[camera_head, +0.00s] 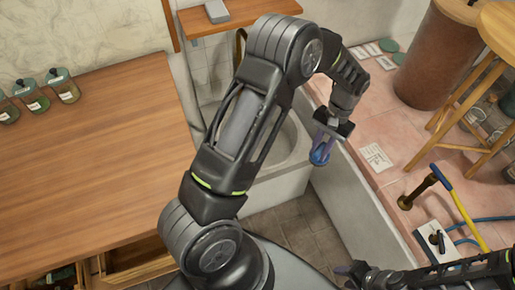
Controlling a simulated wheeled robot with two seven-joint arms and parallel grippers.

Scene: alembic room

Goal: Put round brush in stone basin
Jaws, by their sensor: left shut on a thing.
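My left gripper (325,138) is shut on a small blue thing, which I take to be the round brush (320,155). The brush hangs below the fingers, and its upper part is hidden by them.
A wooden table (110,150) with several small jars (62,85) fills the left. A small wooden shelf (240,17) is behind the basin. On the right, a pink tiled ledge (385,130) bears a brown barrel (440,55), a wooden stool (497,35) and a yellow-and-blue tool (460,205).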

